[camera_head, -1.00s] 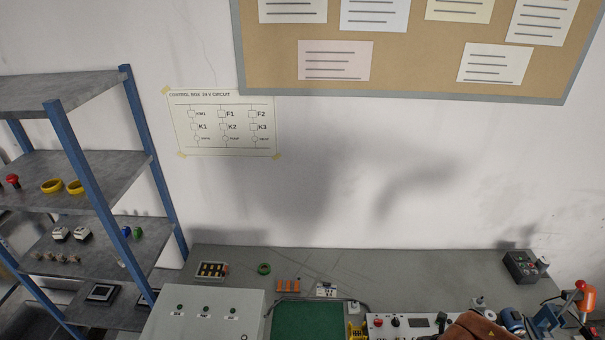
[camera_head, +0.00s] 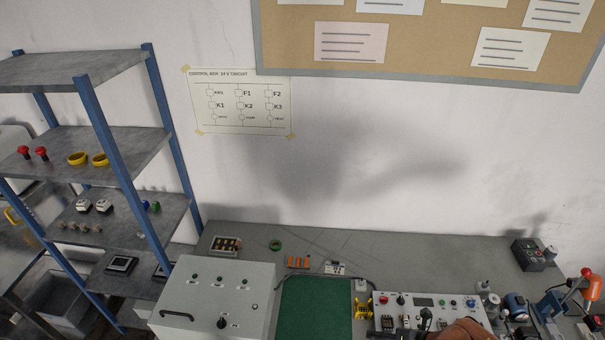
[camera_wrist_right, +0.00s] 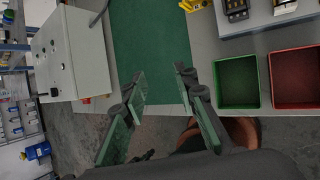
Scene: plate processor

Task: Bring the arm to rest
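My right gripper shows in the wrist view (camera_wrist_right: 161,80) with its two green-padded fingers spread apart and nothing between them. Beyond the fingers lie the green mat (camera_wrist_right: 150,40) and the bench's front edge, with the floor below. In the head view only a small dark part and a brown part of my right arm show at the bottom edge, in front of the control panel (camera_head: 445,301). The fingertips cannot be made out there. My left gripper is in neither view.
A grey control box (camera_head: 222,285) stands left of the green mat (camera_head: 316,308) on the bench. A blue-post shelf (camera_head: 105,150) stands at left. A green bin (camera_wrist_right: 237,83) and a red bin (camera_wrist_right: 296,78) are right of the fingers in the wrist view.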

